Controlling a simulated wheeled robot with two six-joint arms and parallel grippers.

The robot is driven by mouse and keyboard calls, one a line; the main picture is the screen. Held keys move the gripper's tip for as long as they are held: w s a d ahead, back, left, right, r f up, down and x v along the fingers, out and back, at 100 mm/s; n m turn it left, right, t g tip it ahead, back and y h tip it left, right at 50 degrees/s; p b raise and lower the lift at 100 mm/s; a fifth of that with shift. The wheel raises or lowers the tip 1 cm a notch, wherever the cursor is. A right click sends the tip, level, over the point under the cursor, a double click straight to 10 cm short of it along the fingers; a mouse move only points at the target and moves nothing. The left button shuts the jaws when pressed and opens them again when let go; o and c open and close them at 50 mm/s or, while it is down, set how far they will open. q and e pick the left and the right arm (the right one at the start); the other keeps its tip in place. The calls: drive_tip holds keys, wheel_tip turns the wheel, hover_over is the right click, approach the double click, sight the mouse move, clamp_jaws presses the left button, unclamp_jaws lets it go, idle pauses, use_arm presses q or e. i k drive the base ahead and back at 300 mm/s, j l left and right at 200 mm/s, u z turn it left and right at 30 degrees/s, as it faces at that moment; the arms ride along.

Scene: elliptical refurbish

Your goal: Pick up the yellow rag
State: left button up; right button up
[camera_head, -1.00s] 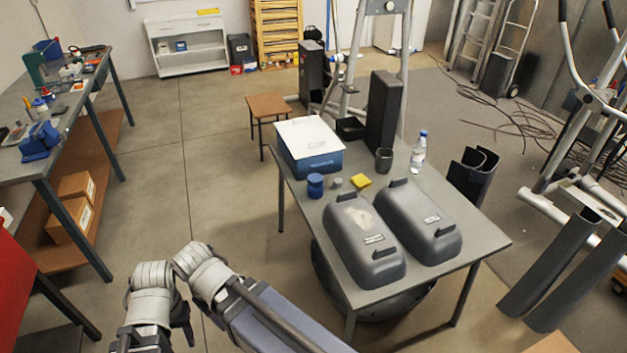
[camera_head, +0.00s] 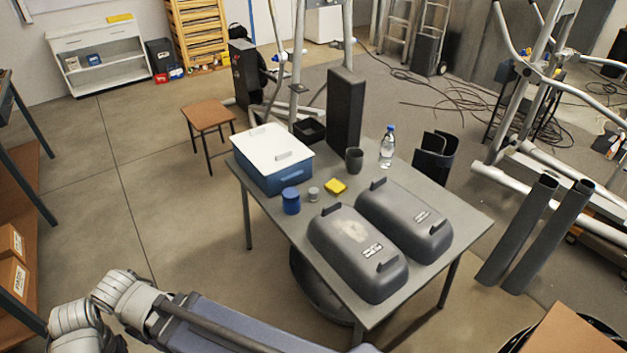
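The yellow rag (camera_head: 335,186) is a small folded yellow piece lying on the grey table (camera_head: 269,218). It lies between a small grey jar (camera_head: 313,194) and a dark grey cup (camera_head: 354,160), behind two dark grey plastic covers. Nothing covers it. Part of one of my arms shows at the lower left of the head view, well apart from the table top. Neither of my grippers can be made out in this view.
On the table stand a blue box with white lid (camera_head: 273,161), a blue jar (camera_head: 291,201), a water bottle (camera_head: 387,147), a tall black panel (camera_head: 344,112) and grey covers (camera_head: 358,252), (camera_head: 404,220). A stool (camera_head: 208,116) stands behind left. Floor left of the table is clear.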

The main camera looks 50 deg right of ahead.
sight(336, 187)
drive_tip(key=i+z, duration=0.15)
drive_tip(key=i, duration=0.4)
drive_tip(key=i+j+z, duration=0.15)
drive_tip(key=i, duration=0.4)
drive_tip(key=i+j+z, duration=0.15)
drive_tip(key=i, duration=0.35)
drive_tip(key=i+z, duration=0.35)
drive_tip(key=i+j+z, duration=0.15)
drive_tip(key=i+z, duration=0.15)
drive_tip(key=i, duration=0.2)
drive_tip(key=i+l+z, duration=0.15)
drive_tip(key=z, duration=0.35)
drive_tip(key=i+z, duration=0.3)
drive_tip(key=z, duration=0.15)
drive_tip(key=i+z, duration=0.25)
drive_tip(key=z, duration=0.25)
drive_tip(key=i+z, duration=0.2)
drive_tip(key=z, duration=1.95)
